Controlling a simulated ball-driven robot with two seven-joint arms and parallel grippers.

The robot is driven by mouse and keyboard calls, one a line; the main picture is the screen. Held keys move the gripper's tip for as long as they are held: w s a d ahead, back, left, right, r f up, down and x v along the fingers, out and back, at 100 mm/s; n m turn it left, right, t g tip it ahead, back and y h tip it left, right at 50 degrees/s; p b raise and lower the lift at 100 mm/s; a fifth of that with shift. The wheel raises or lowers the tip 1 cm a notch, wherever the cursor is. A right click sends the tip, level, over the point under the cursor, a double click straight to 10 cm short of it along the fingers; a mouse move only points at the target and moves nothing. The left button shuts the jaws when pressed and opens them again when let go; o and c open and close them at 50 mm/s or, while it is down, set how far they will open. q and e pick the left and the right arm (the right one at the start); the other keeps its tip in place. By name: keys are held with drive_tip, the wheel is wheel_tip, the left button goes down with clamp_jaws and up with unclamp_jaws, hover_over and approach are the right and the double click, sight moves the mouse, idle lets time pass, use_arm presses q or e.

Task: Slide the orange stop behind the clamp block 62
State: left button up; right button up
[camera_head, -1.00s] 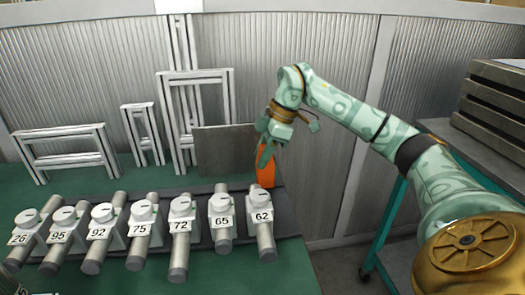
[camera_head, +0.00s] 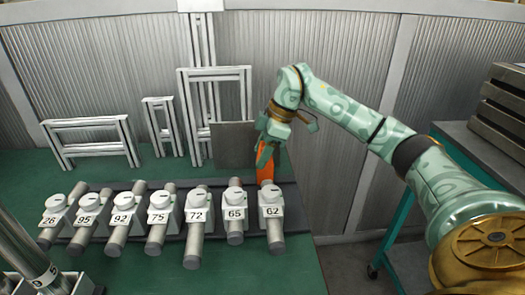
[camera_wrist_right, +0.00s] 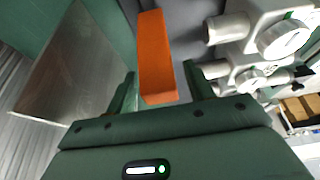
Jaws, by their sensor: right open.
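The orange stop (camera_head: 266,166) is upright at the rear end of the bar of clamp block 62 (camera_head: 271,210), at the right end of the clamp row. I cannot tell whether they touch. My right gripper (camera_head: 267,152) is open above the stop. In the right wrist view the stop (camera_wrist_right: 157,50) is between the open fingers of the gripper (camera_wrist_right: 160,92), with a gap to the right finger. The gripper hides part of the stop in the head view. My left gripper is not in view.
Several numbered clamps stand to the left, with 65 (camera_head: 234,212) nearest. A grey plate (camera_head: 230,144) and white frames (camera_head: 92,138) lean against the back wall. A metal post (camera_head: 22,245) is at the left. The green table's front (camera_head: 215,270) is bare.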

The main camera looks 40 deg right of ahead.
drive_tip(key=shift+d+r, duration=0.1)
drive_tip(key=shift+r, duration=0.3)
use_arm(q)
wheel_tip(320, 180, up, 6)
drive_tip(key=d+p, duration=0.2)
drive_tip(key=p, duration=0.5)
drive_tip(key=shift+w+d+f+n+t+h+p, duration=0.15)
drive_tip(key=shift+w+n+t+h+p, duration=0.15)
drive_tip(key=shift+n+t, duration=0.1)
use_arm(e)
drive_tip(key=v, duration=1.5)
drive_tip(key=shift+s+r, duration=0.2)
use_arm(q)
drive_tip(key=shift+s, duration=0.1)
use_arm(e)
drive_tip(key=shift+d+f, duration=0.1)
drive_tip(key=shift+d, duration=0.05)
